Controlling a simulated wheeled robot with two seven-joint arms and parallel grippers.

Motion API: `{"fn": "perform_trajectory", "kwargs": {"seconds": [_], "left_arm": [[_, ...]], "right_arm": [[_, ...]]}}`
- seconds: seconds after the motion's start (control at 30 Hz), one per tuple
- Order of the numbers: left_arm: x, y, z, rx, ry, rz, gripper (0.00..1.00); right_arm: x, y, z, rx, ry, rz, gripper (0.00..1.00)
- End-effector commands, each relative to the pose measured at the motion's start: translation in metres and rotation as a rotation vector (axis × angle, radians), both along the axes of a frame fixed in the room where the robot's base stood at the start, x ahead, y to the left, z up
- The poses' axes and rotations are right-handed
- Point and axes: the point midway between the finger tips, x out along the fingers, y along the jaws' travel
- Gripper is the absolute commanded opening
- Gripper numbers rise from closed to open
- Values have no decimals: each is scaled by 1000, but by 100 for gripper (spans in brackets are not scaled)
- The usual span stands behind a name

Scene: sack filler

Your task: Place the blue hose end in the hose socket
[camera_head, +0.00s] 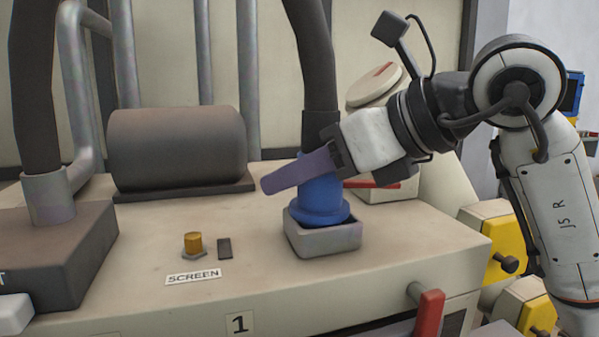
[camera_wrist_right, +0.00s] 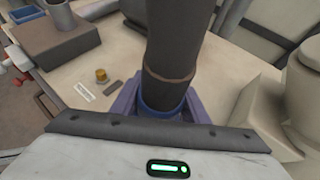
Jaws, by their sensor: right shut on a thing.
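The blue hose end (camera_head: 323,205) is on the lower end of a dark hose (camera_head: 316,60) and stands upright at the hose socket (camera_head: 322,240), a square grey collar on the machine top. Its lower flange is at the socket's rim; how deep it sits is hidden. My right gripper (camera_head: 300,172) is shut around the upper part of the blue hose end, its purple finger crossing in front. In the right wrist view the blue hose end (camera_wrist_right: 160,108) shows between the fingers below the dark hose. My left gripper is not in view.
A dark cylinder (camera_head: 178,148) lies behind to the left. A brass knob (camera_head: 193,244) and a SCREEN label (camera_head: 194,277) are left of the socket. A red lever (camera_head: 429,314) is on the front, and yellow parts (camera_head: 503,250) stand at the right. A brown box (camera_head: 62,255) stands far left.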

Motion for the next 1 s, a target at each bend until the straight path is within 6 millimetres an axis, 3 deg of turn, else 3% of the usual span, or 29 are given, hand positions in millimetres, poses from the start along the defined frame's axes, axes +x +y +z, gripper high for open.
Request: {"fn": "perform_trajectory", "kwargs": {"seconds": [0.03,0.13,0.53,1.0], "left_arm": [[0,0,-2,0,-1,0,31],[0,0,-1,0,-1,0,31],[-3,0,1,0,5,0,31],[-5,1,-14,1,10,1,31]], "right_arm": [[0,0,-2,-1,0,-1,42],[0,0,-1,-1,1,0,59],[-1,-2,4,0,0,-1,60],[-51,-66,46,-1,-4,-3,60]]}}
